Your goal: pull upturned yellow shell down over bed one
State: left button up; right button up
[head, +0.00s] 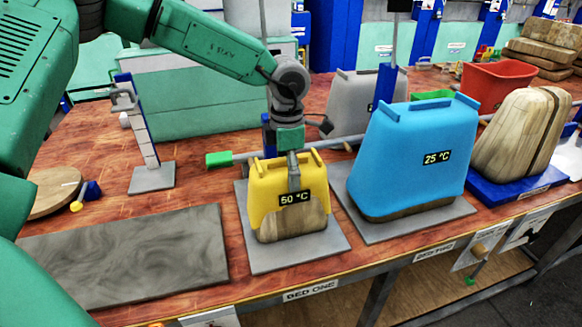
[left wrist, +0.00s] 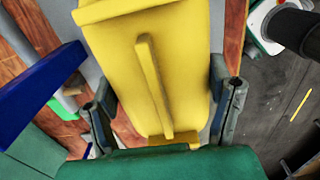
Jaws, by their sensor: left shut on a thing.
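The yellow shell (head: 262,190) sits upright over a wooden form (head: 300,222) on the grey plate of bed one (head: 262,262). Wood shows below the shell's lower front edge; I cannot tell whether the shell touches the plate. A dark temperature display is on its front. My left gripper (head: 292,165) reaches down onto the top of the shell and is shut on it. In the left wrist view the yellow shell (left wrist: 190,70) lies between the two fingers (left wrist: 168,110), with a raised rib along its face. The right gripper is not in view.
A blue shell (head: 405,155) stands close to the right on bed two (head: 385,230). A grey shell (head: 350,105) and a green-ended bar (head: 235,157) are behind. A wooden form (head: 525,130) sits further right. A bare grey slab (head: 130,255) lies at left.

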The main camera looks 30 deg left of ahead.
pick_arm(q)
jog(key=shift+a+f, duration=0.2)
jog(key=shift+f, duration=0.1)
jog(key=shift+d, duration=0.55)
